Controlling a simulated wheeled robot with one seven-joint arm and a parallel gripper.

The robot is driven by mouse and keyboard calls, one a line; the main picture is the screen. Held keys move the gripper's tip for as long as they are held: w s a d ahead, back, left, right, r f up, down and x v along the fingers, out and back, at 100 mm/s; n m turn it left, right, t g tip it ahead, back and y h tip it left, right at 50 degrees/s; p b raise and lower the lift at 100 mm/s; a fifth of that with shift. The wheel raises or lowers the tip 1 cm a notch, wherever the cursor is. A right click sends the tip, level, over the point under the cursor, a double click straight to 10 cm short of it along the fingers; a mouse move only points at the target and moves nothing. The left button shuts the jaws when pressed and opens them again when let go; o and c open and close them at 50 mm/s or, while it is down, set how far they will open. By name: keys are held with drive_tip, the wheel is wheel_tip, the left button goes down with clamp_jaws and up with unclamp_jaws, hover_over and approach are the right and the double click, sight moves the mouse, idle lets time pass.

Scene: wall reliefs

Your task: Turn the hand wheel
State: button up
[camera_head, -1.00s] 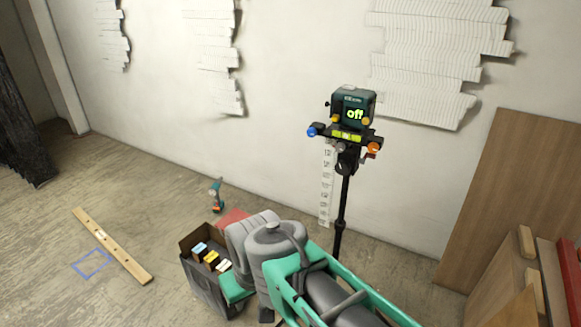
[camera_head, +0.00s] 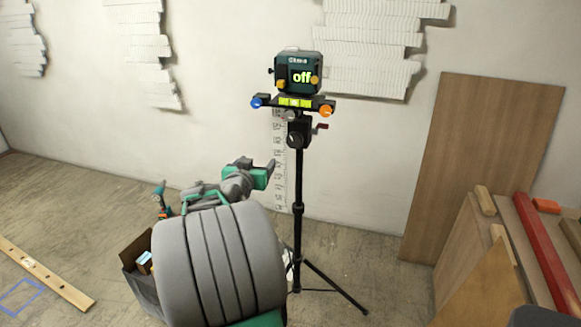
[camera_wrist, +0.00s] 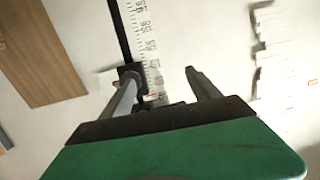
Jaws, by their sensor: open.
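A laser level (camera_head: 298,72) with a lit "off" display stands on a black tripod (camera_head: 298,180). Below it is a bar with blue, grey and orange knobs. Under the bar is the tripod head (camera_head: 298,130), with a round black knob (camera_head: 296,141) in front and a red-tipped crank (camera_head: 320,127) at its right. I cannot tell which part is the hand wheel. My gripper (camera_head: 271,168) is left of the post and below the head, open and apparently empty. In the wrist view its two fingers (camera_wrist: 163,82) are apart, with the black post (camera_wrist: 120,30) beyond the left one.
A paper scale (camera_head: 280,175) hangs on the wall behind the post. A tall wooden board (camera_head: 484,165) leans at the right, near smaller boards and a red beam (camera_head: 535,250). An open box (camera_head: 140,270) is on the floor at left, partly behind my arm.

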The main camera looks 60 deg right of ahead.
sight(293, 143)
drive_tip(key=s+d+h, duration=0.1)
drive_tip(key=d, duration=0.3)
drive_tip(key=s+d+m+g+h, duration=0.1)
drive_tip(key=s+d, duration=0.1)
drive_tip(key=d, duration=0.3)
drive_tip(key=s+d, duration=0.1)
drive_tip(key=d, duration=0.3)
drive_tip(key=shift+s+d+r+g+h, duration=0.3)
drive_tip(key=shift+s+d+g+h, duration=0.05)
drive_tip(key=shift+g+h, duration=0.05)
drive_tip(key=c, duration=1.4)
